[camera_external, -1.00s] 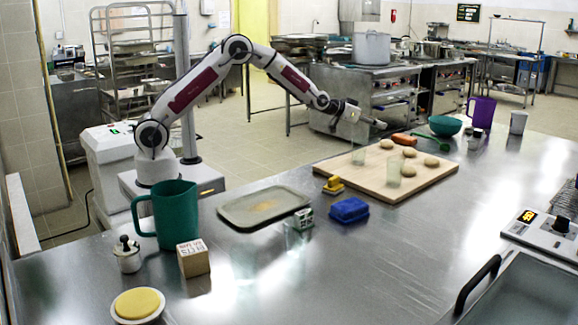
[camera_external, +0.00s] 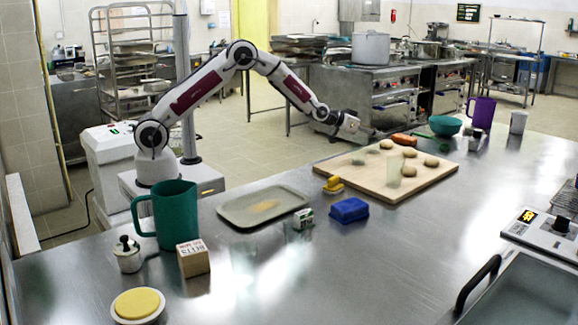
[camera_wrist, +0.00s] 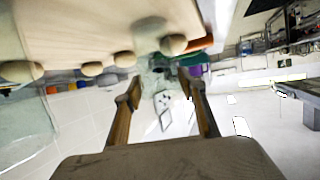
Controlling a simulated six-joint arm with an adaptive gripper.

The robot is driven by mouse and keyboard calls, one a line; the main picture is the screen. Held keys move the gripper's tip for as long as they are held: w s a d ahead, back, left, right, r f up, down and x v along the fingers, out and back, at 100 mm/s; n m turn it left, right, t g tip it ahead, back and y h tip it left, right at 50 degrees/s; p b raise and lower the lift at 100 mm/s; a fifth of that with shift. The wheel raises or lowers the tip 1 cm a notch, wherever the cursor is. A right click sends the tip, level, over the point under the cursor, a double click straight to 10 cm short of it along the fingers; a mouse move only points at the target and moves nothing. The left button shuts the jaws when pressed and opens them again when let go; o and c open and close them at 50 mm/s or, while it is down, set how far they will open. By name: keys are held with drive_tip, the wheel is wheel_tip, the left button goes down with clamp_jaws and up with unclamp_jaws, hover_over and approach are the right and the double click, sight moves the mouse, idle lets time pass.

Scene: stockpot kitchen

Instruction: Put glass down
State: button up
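One clear glass (camera_external: 394,172) stands upright on the wooden board. Another clear glass shape (camera_external: 358,157) shows at the board's far left part, just below my gripper (camera_external: 372,133). In the wrist view my two fingers (camera_wrist: 163,82) are apart, with a translucent, glass-like shape (camera_wrist: 153,66) between or just beyond their tips. I cannot tell whether the fingers touch it. A large clear glass (camera_wrist: 25,115) fills the left side of the wrist view, outside the fingers. My gripper is low over the board's far edge.
The wooden board (camera_external: 430,175) holds several round dough pieces, with a carrot (camera_external: 404,139) at its far edge. A green bowl (camera_external: 445,125) and purple jug (camera_external: 482,112) stand beyond. A blue box (camera_external: 348,210) and yellow object (camera_external: 333,185) lie nearby.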

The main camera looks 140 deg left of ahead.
drive_tip(key=shift+o, duration=0.8)
drive_tip(key=shift+d+r, duration=0.1)
drive_tip(key=shift+r, duration=0.15)
drive_tip(key=v, duration=1.1)
drive_tip(key=shift+s+d, duration=0.2)
drive_tip(key=shift+d, duration=0.15)
drive_tip(key=shift+r, duration=0.1)
